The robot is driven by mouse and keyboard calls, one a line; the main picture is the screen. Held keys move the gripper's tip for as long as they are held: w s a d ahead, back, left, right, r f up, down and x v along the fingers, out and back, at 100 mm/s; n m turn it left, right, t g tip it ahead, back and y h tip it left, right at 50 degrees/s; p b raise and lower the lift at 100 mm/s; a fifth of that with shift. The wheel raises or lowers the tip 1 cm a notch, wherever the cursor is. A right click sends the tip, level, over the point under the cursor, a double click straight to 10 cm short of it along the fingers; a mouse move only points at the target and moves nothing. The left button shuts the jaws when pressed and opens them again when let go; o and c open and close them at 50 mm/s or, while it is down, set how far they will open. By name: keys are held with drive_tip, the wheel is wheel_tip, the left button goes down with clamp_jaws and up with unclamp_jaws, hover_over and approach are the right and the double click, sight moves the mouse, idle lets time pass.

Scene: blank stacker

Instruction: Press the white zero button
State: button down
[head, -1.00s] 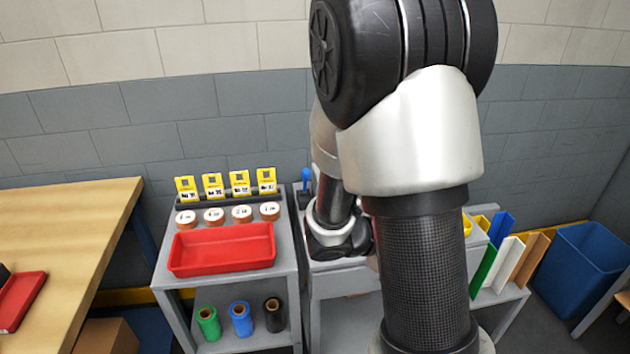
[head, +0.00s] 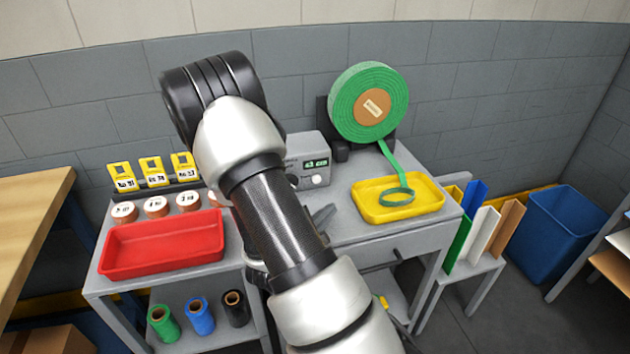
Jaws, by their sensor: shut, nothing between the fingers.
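The white round button (head: 316,180) is on the front of a grey box-shaped device (head: 308,150), at its lower right, below a small lit green display (head: 316,163). The device stands at the back of the grey bench. Its left side is partly hidden by my arm. My arm crosses the middle of the head view, and my gripper is hidden behind it. I cannot tell how far my gripper is from the button.
A green tape roll (head: 345,105) stands right of the device, its strip hanging into a yellow tray (head: 364,206). A red tray (head: 122,270) lies left. A dark grey part (head: 322,216), not clearly identifiable, shows beside my arm. A blue bin (head: 572,240) stands far right.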

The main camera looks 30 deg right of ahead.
sight(317, 179)
drive_tip(key=w, duration=0.2)
drive_tip(key=w+d, duration=0.1)
drive_tip(key=w, duration=0.3)
drive_tip(key=shift+w+d+f+p, duration=0.1)
drive_tip(key=shift+w+d+p, duration=0.2)
drive_tip(key=shift+w+d, duration=0.35)
drive_tip(key=shift+w, duration=0.65)
drive_tip(key=shift+w+b, duration=0.15)
drive_tip(key=shift+b, duration=0.25)
idle(0.9)
drive_tip(key=shift+w+d, duration=0.1)
drive_tip(key=shift+w, duration=0.15)
drive_tip(key=shift+w+d+b, duration=0.1)
drive_tip(key=shift+w+b, duration=0.3)
drive_tip(key=shift+w, duration=0.05)
idle(0.6)
drive_tip(key=shift+s, duration=0.15)
drive_tip(key=shift+s+a, duration=0.25)
drive_tip(key=shift+s, duration=0.45)
